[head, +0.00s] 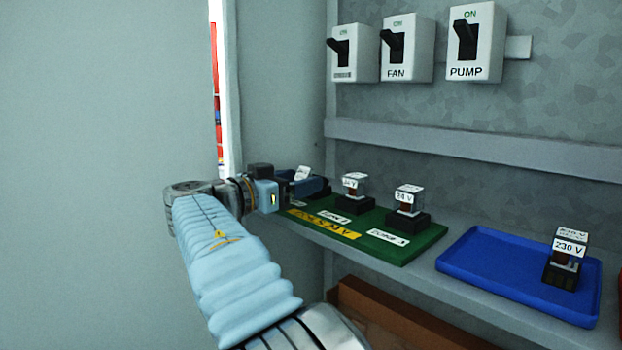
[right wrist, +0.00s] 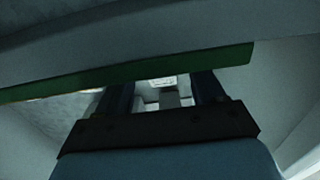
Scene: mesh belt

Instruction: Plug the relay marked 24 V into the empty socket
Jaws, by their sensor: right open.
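A green board (head: 425,243) on the shelf carries a row of sockets. A clear-cased relay (head: 354,185) stands in the middle socket and another relay (head: 409,200) in the right one; both labels seem to read 24 V, but they are small. At the board's left end my right gripper (head: 314,186) is open, with its fingers around a pale-labelled relay (head: 302,173). That relay also shows between the fingers in the right wrist view (right wrist: 162,82). Its base and socket are hidden, so I cannot tell how it is seated. My left gripper is out of view.
A blue tray (head: 480,277) to the right holds a relay marked 230 V (head: 569,245). Switch boxes, including FAN (head: 407,50) and PUMP (head: 476,45), hang on the back wall. A grey rail (head: 450,145) runs below them. The cabinet side wall (head: 275,90) is close beside my gripper.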

